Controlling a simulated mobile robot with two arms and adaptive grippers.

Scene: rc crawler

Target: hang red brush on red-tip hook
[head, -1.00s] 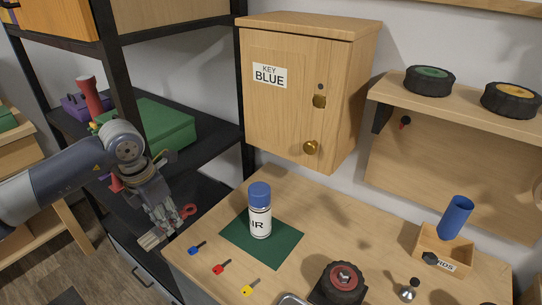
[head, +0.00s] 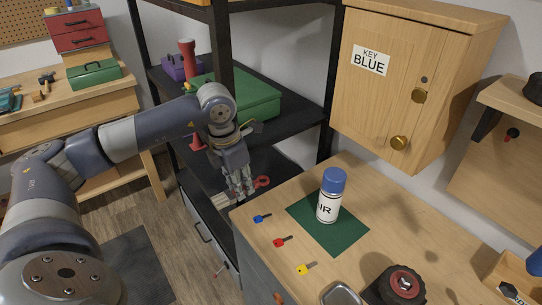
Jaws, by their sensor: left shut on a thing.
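My left gripper (head: 241,188) is shut, pointing down just beyond the left edge of the wooden worktop. It appears to hold the red brush (head: 262,182). A red loop sticks out to the right of the fingers, and pale bristle-like strips show to their left. The fingers hide the middle of the brush. A small dark hook with a red tip (head: 512,133) sits on the wooden panel under the wall shelf at the far right, well away from the gripper. Nothing is seen hanging on it. My right gripper is out of view.
The worktop (head: 345,170) carries a spray can (head: 330,196) on a green mat (head: 350,238), several coloured keys and a black wheel (head: 400,286). A wooden key cabinet (head: 400,85) stands between gripper and hook. A black shelf post (head: 222,50) rises behind my arm.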

